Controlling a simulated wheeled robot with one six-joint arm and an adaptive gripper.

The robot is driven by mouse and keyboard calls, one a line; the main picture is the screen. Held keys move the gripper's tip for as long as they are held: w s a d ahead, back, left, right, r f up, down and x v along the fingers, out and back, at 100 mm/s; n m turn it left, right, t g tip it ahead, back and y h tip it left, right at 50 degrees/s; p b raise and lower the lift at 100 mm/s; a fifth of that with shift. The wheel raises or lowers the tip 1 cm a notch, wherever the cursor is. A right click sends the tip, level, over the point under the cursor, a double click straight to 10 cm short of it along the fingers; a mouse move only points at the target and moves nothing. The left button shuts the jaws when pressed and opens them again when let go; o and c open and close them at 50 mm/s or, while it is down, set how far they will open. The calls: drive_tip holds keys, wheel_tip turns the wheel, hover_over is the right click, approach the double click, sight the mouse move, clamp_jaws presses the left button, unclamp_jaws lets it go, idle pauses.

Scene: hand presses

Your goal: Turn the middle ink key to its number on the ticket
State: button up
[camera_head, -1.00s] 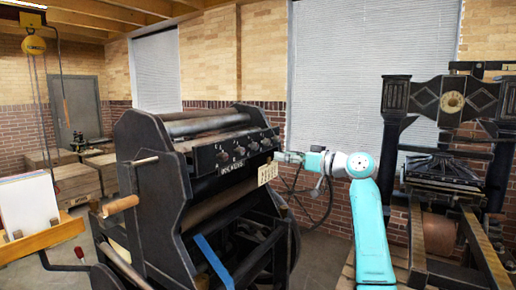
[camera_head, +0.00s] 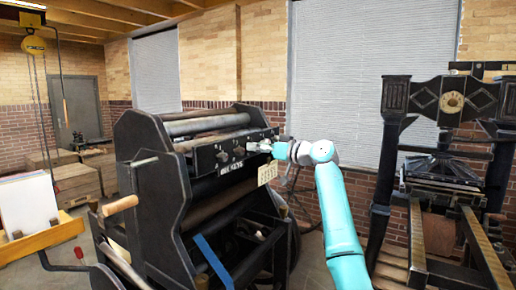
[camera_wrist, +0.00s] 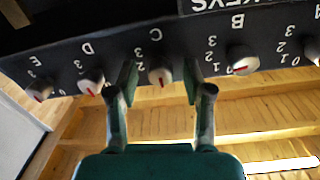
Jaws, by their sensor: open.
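The ink keys are a row of white knobs with red marks on a dark panel, lettered A to E in the wrist view. The middle ink key C (camera_wrist: 160,76) sits between the fingers of my open gripper (camera_wrist: 160,82), which look apart from it on both sides. Its red mark points towards the bottom of the wrist picture. Its numbers are partly hidden by my fingers. In the head view my gripper (camera_head: 249,146) is at the panel (camera_head: 205,160). The pale ticket (camera_head: 267,173) hangs below the panel's right end; its writing is too small to read.
Key D (camera_wrist: 91,82) and key B (camera_wrist: 242,59) flank the middle key closely, just outside my fingers. The black press (camera_head: 155,190) fills the left centre. A second hand press (camera_head: 445,180) stands to the right.

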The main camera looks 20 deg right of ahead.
drive_tip(key=shift+w+a, duration=0.1)
clamp_jaws()
idle(0.4)
drive_tip(key=shift+f+m+g+y, duration=0.15)
drive_tip(key=shift+m+g, duration=0.1)
drive_tip(key=shift+m, duration=5.55)
drive_tip(key=shift+m+g+y, duration=0.15)
drive_tip(key=shift+m+g, duration=0.1)
drive_tip(key=shift+m, duration=5.55)
unclamp_jaws()
